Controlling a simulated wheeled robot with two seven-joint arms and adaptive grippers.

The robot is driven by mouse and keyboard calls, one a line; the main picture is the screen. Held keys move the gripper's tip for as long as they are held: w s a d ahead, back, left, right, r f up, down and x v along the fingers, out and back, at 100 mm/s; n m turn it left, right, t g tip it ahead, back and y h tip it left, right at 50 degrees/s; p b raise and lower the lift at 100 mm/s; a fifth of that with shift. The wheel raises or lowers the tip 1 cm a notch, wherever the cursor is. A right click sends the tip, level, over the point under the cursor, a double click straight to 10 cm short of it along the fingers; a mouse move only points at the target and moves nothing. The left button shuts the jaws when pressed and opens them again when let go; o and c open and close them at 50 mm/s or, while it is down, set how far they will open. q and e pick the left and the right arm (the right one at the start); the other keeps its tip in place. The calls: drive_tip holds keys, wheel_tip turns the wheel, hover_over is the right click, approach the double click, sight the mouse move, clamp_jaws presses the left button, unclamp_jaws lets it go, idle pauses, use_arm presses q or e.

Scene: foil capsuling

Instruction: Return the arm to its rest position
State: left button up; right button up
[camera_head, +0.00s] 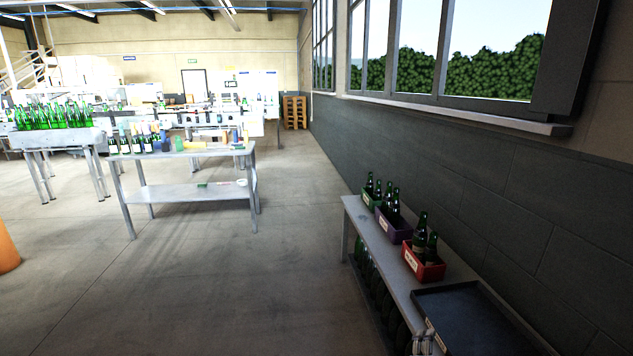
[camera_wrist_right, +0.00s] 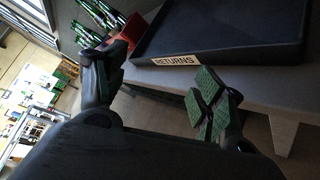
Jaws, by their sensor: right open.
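My right gripper (camera_wrist_right: 155,95) shows in the right wrist view with its two fingers spread wide and nothing between them. One finger is at the left and the other, with green ridged pads, is at the right. It is beside the front edge of the bench (camera_wrist_right: 258,95), near the black tray (camera_wrist_right: 215,30) with a label reading RETURNS. The part of the tray that shows looks empty.
Red (camera_head: 424,264), purple (camera_head: 393,226) and green boxes with dark bottles stand on the bench along the wall. More bottles are underneath. A metal table (camera_head: 190,192) with bottles and tools stands farther off at the left. The floor (camera_head: 270,270) between is clear.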

drive_tip(key=s+a+f+m+g+y, duration=0.85)
drive_tip(key=s+a+m, duration=0.35)
drive_tip(key=s+m, duration=0.2)
drive_tip(key=s+f+m+g+p, duration=0.1)
drive_tip(key=s+f+g+p, duration=0.1)
drive_tip(key=s+f+p, duration=1)
use_arm(q)
drive_tip(key=s+a+f+p, duration=0.3)
drive_tip(key=s+f+p, duration=0.4)
drive_tip(key=f, duration=0.1)
drive_tip(key=s+a+r+p, duration=0.1)
drive_tip(key=s+a+p, duration=0.1)
drive_tip(key=s+p, duration=0.5)
drive_tip(key=s+a+r+g+y+p, duration=0.1)
drive_tip(key=s+a+p, duration=0.2)
drive_tip(key=s+p, duration=0.5)
drive_tip(key=shift+s+a+r, duration=0.25)
drive_tip(key=shift+s+r, duration=0.1)
drive_tip(key=shift+s, duration=0.35)
use_arm(e)
drive_tip(key=s+d, duration=0.3)
drive_tip(key=s, duration=0.8)
drive_tip(key=s+d+g, duration=0.1)
drive_tip(key=s+d, duration=0.3)
drive_tip(key=s, duration=0.7)
drive_tip(key=shift+s+r, duration=0.15)
drive_tip(key=shift+s, duration=0.1)
